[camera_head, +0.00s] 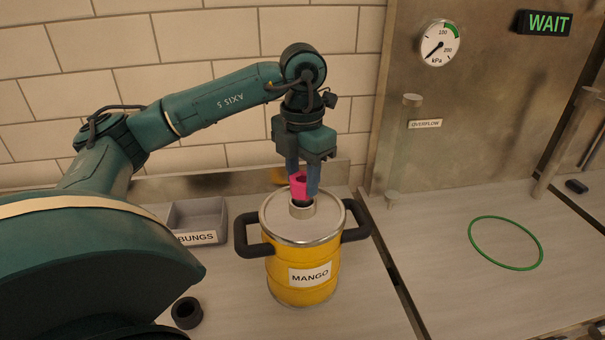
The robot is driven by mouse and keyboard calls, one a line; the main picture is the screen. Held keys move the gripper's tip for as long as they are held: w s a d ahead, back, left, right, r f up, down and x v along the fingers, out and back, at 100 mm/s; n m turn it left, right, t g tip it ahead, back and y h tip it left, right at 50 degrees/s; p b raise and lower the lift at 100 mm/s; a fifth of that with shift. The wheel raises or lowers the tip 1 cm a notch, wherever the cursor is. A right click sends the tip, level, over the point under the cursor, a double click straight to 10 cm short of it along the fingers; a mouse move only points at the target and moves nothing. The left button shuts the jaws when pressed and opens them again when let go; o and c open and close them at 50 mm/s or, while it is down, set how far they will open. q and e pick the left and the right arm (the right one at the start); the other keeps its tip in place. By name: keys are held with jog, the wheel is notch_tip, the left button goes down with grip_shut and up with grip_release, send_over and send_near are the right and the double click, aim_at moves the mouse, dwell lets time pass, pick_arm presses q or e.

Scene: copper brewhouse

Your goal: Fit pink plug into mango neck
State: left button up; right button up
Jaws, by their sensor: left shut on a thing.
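The mango keg (283,259) is a yellow can with a steel lid, black side handles and a MANGO label, upright on the counter. Its neck (302,212) is a short steel collar on the lid. My left gripper (303,190) points straight down over the neck, shut on the pink plug (299,186). The plug is at the neck's mouth, with a dark lower part at the opening. I cannot tell how deep it sits. My right gripper does not show.
A grey BUNGS tray (215,211) stands left of the keg. A black ring-shaped piece (187,313) lies at the front left. A green ring (506,243) lies on the right counter, which is mostly clear.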

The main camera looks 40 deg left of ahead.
pick_arm(q)
jog(key=shift+f+b, duration=0.5)
jog(key=shift+f, duration=0.2)
jog(key=o, duration=1.2)
jog(key=shift+c, duration=0.2)
notch_tip(320, 180, up, 5)
jog(key=p, duration=0.4)
